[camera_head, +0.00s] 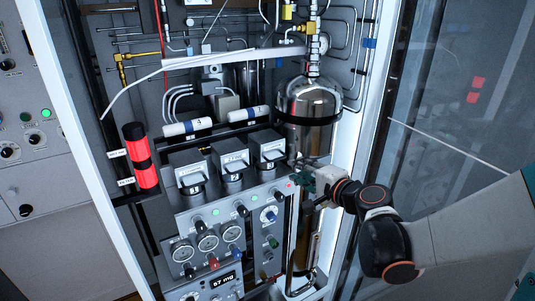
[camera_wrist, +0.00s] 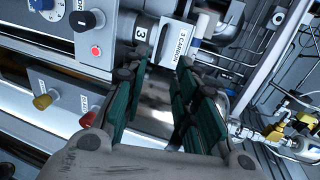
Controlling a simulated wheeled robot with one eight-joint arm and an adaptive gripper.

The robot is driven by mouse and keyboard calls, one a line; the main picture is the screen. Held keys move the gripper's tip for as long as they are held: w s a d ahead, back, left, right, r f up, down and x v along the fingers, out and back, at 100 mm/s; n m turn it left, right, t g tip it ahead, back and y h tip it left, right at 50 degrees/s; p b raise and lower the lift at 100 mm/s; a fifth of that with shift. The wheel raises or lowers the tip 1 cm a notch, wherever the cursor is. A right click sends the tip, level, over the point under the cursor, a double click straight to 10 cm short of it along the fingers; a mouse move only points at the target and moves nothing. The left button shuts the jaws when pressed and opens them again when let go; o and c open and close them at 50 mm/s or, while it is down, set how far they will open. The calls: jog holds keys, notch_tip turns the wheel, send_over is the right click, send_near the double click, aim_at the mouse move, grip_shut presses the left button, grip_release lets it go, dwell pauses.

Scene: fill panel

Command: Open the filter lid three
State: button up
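Three filter housings with grey lids stand in a row on the panel in the head view. The rightmost, filter lid three (camera_head: 268,148), has a pale label on its face. In the wrist view this lid (camera_wrist: 176,43) shows a "3 CARBON" label, with a "3" tag beside it. My gripper (camera_head: 306,182) is at the right of the panel, just below and right of lid three. In the wrist view my gripper (camera_wrist: 163,68) has its green-padded fingers apart, pointing toward the lid. No hold on the lid shows. The lid's lower part is partly hidden by the fingers.
A shiny steel tank (camera_head: 308,103) hangs just above my gripper. Gauges (camera_head: 207,241), knobs and lights fill the panel front below the filters. A red cylinder (camera_head: 141,156) stands at the left. The cabinet's white frame (camera_head: 360,110) runs close beside my arm.

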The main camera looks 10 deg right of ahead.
send_near(269, 147)
jog(key=w+f, duration=0.5)
jog(key=shift+w+b, duration=0.3)
jog(key=shift+a+f, duration=0.1)
jog(key=shift+f, duration=0.05)
jog(key=shift+c, duration=0.6)
grip_shut()
